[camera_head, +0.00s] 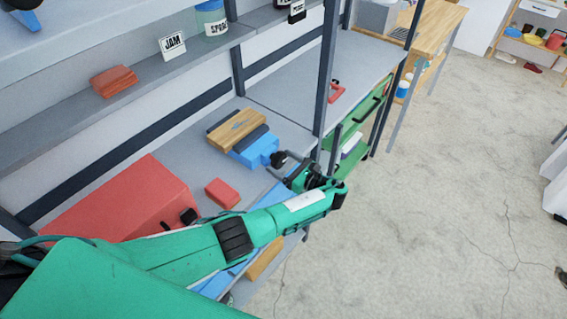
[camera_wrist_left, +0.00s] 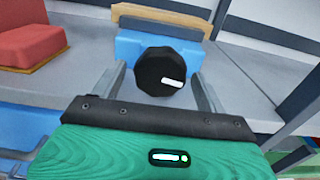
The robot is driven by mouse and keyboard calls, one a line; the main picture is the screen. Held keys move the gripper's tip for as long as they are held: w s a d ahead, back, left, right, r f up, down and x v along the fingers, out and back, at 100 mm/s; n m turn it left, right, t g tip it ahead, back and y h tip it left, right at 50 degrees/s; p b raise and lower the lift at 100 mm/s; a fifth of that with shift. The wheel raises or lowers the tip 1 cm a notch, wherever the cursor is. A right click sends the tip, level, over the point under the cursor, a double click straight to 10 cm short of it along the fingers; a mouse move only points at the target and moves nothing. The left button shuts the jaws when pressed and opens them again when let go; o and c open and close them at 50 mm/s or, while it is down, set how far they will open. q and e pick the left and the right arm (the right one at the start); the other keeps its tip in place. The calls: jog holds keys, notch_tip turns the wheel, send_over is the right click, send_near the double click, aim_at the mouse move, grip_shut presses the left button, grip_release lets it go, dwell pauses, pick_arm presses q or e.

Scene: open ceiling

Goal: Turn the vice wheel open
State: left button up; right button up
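The blue vice (camera_head: 260,149) sits on the grey shelf in the head view, with a wooden block (camera_head: 238,128) between its dark jaws. Its black round wheel (camera_head: 279,158) faces my left gripper (camera_head: 287,164). In the left wrist view the wheel (camera_wrist_left: 160,72) is dark and many-sided, with a white mark low on its right. The left gripper's fingers stand apart on either side of the wheel, open. A gap shows between each finger and the wheel; depth along the fingers is hard to tell. My right gripper is out of view.
A red toolbox-like case (camera_head: 120,200) and a small red block (camera_head: 222,193) lie on the same shelf, left of the vice. A dark shelf post (camera_head: 325,75) stands close behind and right of my gripper. The floor (camera_head: 440,200) on the right is clear.

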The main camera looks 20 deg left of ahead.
pick_arm(q)
jog(key=c, duration=0.9)
jog(key=n+b, duration=0.1)
jog(key=n, duration=0.2)
jog(key=shift+f, duration=0.15)
jog(key=shift+n+b, duration=0.3)
jog(key=shift+n, duration=0.4)
jog(key=o, duration=1)
jog(key=shift+d, duration=0.15)
jog(key=shift+b+v, duration=1.9)
jog(key=shift+v, duration=4.9)
